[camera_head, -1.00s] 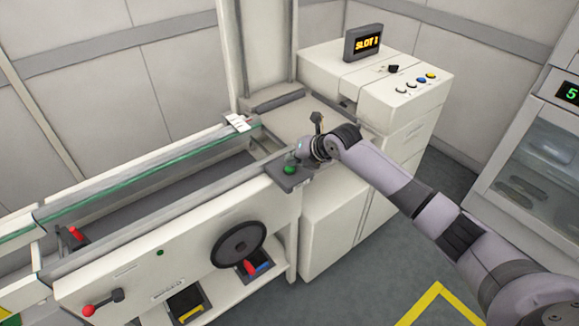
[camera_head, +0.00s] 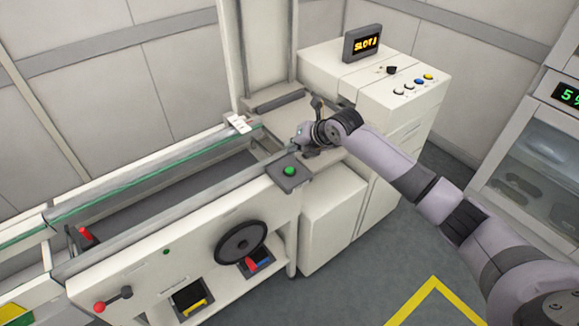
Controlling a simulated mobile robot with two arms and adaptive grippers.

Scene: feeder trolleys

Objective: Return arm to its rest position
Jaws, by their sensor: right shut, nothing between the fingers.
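My right arm comes in from the lower right. Its gripper (camera_head: 308,148) is shut and empty, above the end of the feeder trolley (camera_head: 200,225). It is up and behind the green button (camera_head: 290,171) on its dark plate, apart from it. The fingers are small and partly hidden by the wrist. My left gripper is not in view.
A white cabinet (camera_head: 405,105) with a small display (camera_head: 362,43), a black knob and several coloured buttons stands close behind my right arm. A glass-fronted unit (camera_head: 540,165) is at the right. A black handwheel (camera_head: 241,243) and a red-knobbed lever (camera_head: 113,299) stick out in front. Open floor lies at lower middle.

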